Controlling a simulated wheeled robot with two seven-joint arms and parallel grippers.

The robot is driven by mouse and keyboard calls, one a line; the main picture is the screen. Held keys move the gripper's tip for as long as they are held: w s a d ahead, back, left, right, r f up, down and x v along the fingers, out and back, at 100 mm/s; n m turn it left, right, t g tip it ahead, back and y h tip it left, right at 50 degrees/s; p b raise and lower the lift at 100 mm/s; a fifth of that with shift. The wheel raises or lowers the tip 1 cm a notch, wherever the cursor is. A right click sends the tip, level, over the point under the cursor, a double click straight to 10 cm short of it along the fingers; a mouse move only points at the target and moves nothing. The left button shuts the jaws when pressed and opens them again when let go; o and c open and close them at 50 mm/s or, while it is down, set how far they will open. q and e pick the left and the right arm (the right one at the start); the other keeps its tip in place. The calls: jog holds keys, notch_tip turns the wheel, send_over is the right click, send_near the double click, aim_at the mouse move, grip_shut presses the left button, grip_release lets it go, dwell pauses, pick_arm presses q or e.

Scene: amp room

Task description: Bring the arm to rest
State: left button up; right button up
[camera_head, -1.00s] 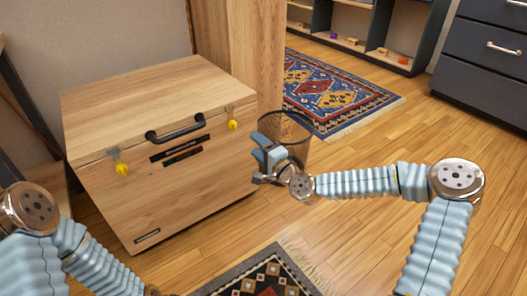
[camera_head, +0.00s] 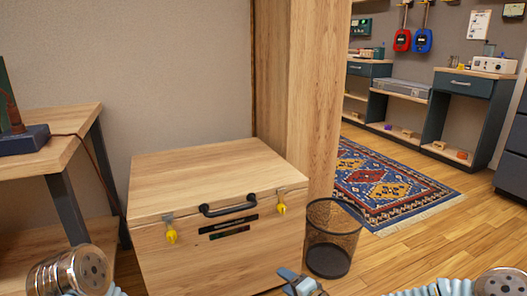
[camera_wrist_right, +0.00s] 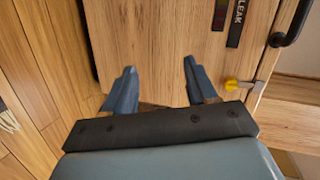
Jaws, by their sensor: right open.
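My right gripper (camera_head: 298,284) shows at the bottom edge of the head view, in front of the wooden chest's lower right and left of the wire basket. In the right wrist view my right gripper (camera_wrist_right: 160,88) has its two blue-grey fingers wide apart with nothing between them. The chest's wooden front lies beyond the fingers. My right arm (camera_head: 460,288) shows only in part at the lower right. My left arm (camera_head: 75,275) shows at the lower left; its gripper is out of the picture.
The closed wooden chest (camera_head: 215,180) has a black handle (camera_head: 229,204) and yellow-tagged latches. A wire basket (camera_head: 331,238) stands right of it. A wooden desk (camera_head: 60,150) is at the left. A patterned rug (camera_head: 385,190) and bare floor lie to the right.

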jog(key=s+a+f+n+g+h, duration=0.15)
jog(key=s+f+n+g, duration=0.45)
jog(key=s+f, duration=0.9)
jog(key=s+d+f+n+g+h, duration=0.1)
jog(key=s+d+f+g, duration=0.2)
jog(key=s, duration=0.3)
jog(key=s+d+f+n+g+h, duration=0.1)
jog(key=s+d+f+g, duration=0.1)
jog(key=s, duration=0.3)
notch_tip(320, 180, up, 15)
jog(key=s+p, duration=0.1)
jog(key=p, duration=1.4)
jog(key=shift+a, duration=0.2)
jog(key=shift+f, duration=0.15)
